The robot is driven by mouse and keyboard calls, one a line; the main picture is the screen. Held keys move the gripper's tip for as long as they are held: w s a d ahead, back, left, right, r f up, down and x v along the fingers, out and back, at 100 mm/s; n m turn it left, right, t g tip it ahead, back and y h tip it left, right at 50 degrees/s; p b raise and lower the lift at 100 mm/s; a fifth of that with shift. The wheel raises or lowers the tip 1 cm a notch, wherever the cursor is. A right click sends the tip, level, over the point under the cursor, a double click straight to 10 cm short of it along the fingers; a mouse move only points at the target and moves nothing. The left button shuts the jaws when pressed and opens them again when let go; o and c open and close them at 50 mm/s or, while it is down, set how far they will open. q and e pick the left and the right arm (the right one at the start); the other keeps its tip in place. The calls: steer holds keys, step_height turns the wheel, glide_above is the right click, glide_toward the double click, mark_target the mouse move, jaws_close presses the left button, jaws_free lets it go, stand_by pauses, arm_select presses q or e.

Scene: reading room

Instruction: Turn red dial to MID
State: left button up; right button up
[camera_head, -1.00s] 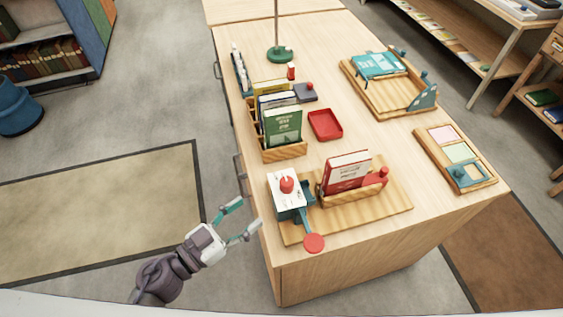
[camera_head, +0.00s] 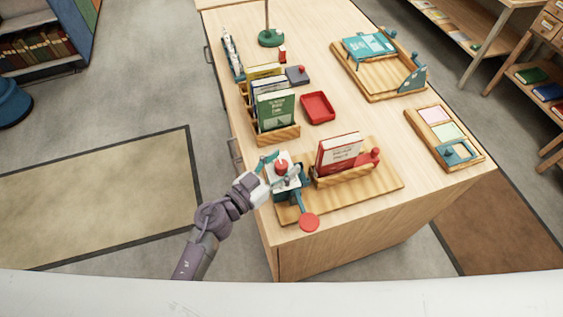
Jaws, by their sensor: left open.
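The red dial (camera_head: 281,168) sits on the white-topped teal box (camera_head: 293,196) at the left end of a wooden board near the desk's front left corner. My left gripper (camera_head: 279,171) is open at the box, with its fingers on either side of the dial as seen from above. I cannot tell whether the fingers touch the dial. The gripper covers part of the white face, and any MID mark cannot be read. My right gripper is not in view.
On the same board (camera_head: 382,186), a wooden holder carries a red book (camera_head: 339,153). A red round paddle (camera_head: 309,222) sticks out in front of the box. Behind stand a book rack (camera_head: 283,133) and a red tray (camera_head: 318,107).

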arm_select(q)
steer(key=shift+c, duration=0.6)
jaws_close()
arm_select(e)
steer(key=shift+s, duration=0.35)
arm_select(q)
steer(key=shift+a+g, duration=0.1)
steer(key=shift+g, duration=0.2)
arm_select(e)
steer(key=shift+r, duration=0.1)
